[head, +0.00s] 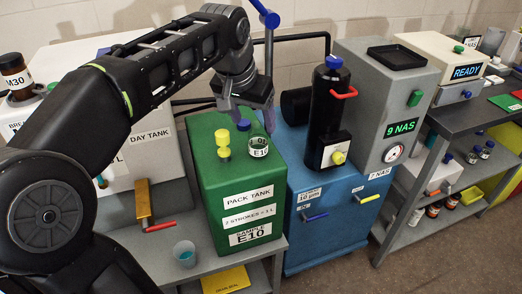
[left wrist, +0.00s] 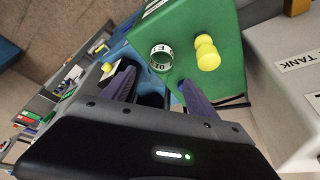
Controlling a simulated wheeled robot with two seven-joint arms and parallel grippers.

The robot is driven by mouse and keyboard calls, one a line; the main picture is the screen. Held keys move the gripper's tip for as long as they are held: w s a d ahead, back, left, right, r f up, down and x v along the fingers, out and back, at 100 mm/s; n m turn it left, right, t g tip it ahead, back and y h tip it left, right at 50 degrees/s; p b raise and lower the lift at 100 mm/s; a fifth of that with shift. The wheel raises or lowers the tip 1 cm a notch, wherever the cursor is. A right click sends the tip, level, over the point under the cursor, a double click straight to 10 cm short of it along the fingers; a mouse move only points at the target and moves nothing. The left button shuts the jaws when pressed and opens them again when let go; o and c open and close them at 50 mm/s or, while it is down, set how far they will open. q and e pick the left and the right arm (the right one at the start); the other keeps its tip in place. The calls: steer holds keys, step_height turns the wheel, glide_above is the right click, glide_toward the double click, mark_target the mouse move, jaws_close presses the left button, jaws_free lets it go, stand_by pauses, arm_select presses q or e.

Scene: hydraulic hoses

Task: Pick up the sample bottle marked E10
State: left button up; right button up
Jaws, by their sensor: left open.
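The sample bottle marked E10 (head: 258,147) is a small clear container with a white label reading E10. It stands on top of the green pack tank (head: 212,180), right of a yellow knob. It also shows in the left wrist view (left wrist: 161,57), beyond my fingers. My left gripper (head: 248,115) is open and empty, just above and behind the bottle in the head view. In the left wrist view its two fingers (left wrist: 158,92) are spread apart, with the bottle outside them. My right gripper is in neither view.
The yellow knob (head: 222,143) stands close left of the bottle. A blue cabinet with a black cylinder (head: 328,105) and red handle stands to the right. A cup with blue liquid (head: 184,254) sits at the bench front. A brown M30 bottle (head: 15,73) is far left.

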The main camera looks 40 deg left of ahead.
mark_target(256, 134)
arm_select(q)
steer(key=shift+f+b, duration=0.55)
steer(key=shift+f, duration=0.35)
steer(key=shift+x, duration=1.2)
steer(key=shift+x, duration=2.6)
steer(key=c, duration=1.4)
